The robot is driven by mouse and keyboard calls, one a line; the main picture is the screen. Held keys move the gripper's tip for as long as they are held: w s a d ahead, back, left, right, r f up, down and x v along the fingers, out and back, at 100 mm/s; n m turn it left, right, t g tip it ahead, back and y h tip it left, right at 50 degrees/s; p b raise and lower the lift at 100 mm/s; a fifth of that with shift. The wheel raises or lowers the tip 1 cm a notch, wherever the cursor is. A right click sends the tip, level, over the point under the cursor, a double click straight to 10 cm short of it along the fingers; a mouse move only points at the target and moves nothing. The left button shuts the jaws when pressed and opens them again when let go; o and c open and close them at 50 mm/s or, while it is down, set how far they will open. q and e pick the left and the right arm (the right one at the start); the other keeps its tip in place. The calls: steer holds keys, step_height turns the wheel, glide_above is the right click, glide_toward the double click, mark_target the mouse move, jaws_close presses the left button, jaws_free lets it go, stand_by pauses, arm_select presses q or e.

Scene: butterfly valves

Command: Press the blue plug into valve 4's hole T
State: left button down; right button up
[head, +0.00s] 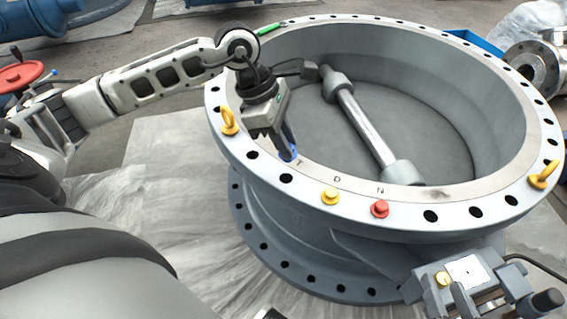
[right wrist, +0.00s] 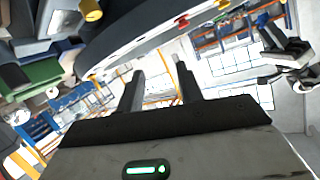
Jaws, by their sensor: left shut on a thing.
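The large grey valve (head: 460,215) stands upright with its bolted flange facing up. Letters T, D and N are marked on the flange. The open dark hole T (head: 286,178) lies just outside the letter T. My left gripper (head: 287,146) points down over the flange, shut on the blue plug (head: 290,154). Only a little blue shows at the fingertips, just above hole T in the picture; I cannot tell the height gap. My right gripper (right wrist: 159,88) shows in the right wrist view, fingers apart with nothing between them, below the valve's rim.
A yellow plug (head: 330,197) sits by D and a red plug (head: 379,208) by N. Yellow lifting eyes (head: 229,121) stand on the flange. A grey box with a white plate (head: 467,270) is at the lower right. A green object (head: 270,29) lies at the rim's far left.

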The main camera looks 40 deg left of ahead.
arm_select(q)
steer(key=shift+w+a+f+n+t+b, duration=0.1)
steer(key=shift+a+f+n+t+b, duration=0.1)
steer(key=shift+n+b, duration=0.3)
steer(key=shift+w+a+f+n+t+b, duration=0.1)
steer(key=shift+a+f+n+t+b, duration=0.1)
steer(key=shift+n, duration=0.5)
step_height(320, 180, down, 5)
steer(key=b, duration=0.3)
steer(key=shift+r, duration=0.2)
steer(key=shift+f+b, duration=0.45)
arm_select(e)
steer(key=shift+w+a+r+m+t+y, duration=0.15)
steer(key=shift+a+m+t+y, duration=0.5)
steer(key=shift+a+y, duration=0.25)
arm_select(q)
steer(key=shift+d+r+y, duration=0.1)
steer(key=shift+y, duration=0.2)
steer(key=shift+f+b, duration=0.35)
arm_select(e)
steer(key=shift+f, duration=0.45)
arm_select(q)
steer(key=shift+f+b, duration=0.35)
steer(key=shift+b, duration=0.05)
arm_select(e)
steer(key=shift+r, duration=0.15)
